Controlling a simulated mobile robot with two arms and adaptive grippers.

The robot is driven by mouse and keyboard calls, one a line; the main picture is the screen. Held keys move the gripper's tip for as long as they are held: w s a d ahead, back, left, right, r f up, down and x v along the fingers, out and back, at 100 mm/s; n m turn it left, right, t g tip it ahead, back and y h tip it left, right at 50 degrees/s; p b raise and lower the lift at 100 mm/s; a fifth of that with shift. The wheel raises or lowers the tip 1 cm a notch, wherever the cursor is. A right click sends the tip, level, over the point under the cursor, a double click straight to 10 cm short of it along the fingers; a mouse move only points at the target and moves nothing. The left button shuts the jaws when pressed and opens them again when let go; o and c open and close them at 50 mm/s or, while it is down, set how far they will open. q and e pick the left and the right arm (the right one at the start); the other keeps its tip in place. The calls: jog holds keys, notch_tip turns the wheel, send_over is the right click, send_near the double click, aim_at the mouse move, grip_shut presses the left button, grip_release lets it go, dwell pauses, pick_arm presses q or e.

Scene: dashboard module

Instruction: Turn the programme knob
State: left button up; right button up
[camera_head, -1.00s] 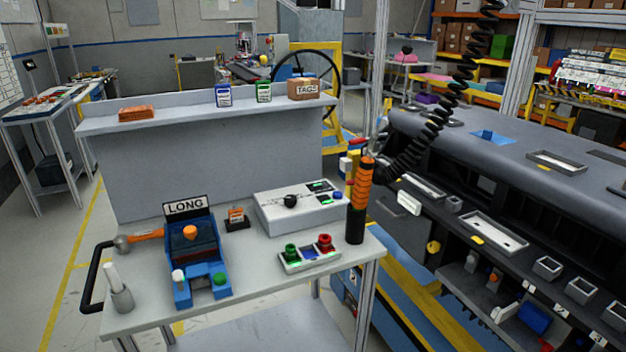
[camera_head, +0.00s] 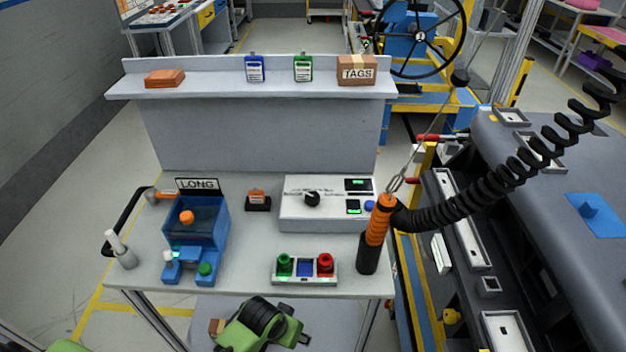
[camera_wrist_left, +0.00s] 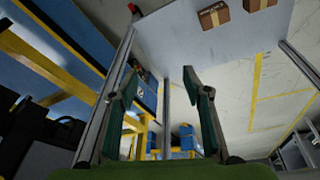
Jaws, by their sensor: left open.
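The programme knob looks to be the black round knob (camera_head: 312,199) on top of the pale control box (camera_head: 333,214). The box stands on the back right of the grey bench and has small green-lit displays and a blue button to the right of the knob. No gripper touches the knob. My left gripper (camera_wrist_left: 160,72) is open and empty in the left wrist view, its two green fingers apart. The knob does not show there. A green and black part of my arm shows low in the head view, below the bench's front edge. I see no right gripper.
A button panel (camera_head: 305,282) stands in front of the box. An orange-and-black handle (camera_head: 376,232) hangs on a coiled cable close to the box's right side. A blue LONG fixture (camera_head: 197,222) and a small orange item (camera_head: 257,199) stand left. A shelf (camera_head: 210,90) runs behind.

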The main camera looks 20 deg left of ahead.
pick_arm(q)
notch_tip(320, 180, up, 16)
jog(key=w+d+p, duration=0.1)
jog(key=d+p, duration=0.1)
jog(key=p, duration=0.1)
jog(key=shift+t, duration=0.3)
jog(key=w, duration=0.2)
jog(key=w+r, duration=0.1)
jog(key=w, duration=0.1)
jog(key=w+d+r, duration=0.1)
jog(key=shift+w+r, duration=0.2)
jog(key=shift+w, duration=0.2)
jog(key=w+r, duration=0.6)
jog(key=w, duration=0.2)
jog(key=n+y+p, duration=0.1)
jog(key=n+y, duration=0.1)
jog(key=n, duration=0.1)
send_near(312, 196)
jog(key=p+x, duration=0.2)
jog(key=x, duration=0.5)
jog(key=shift+f+p, duration=0.1)
jog(key=shift+p, duration=0.25)
jog(key=shift+w+f, duration=0.2)
jog(key=shift+f, duration=0.45)
jog(key=c, duration=1.1)
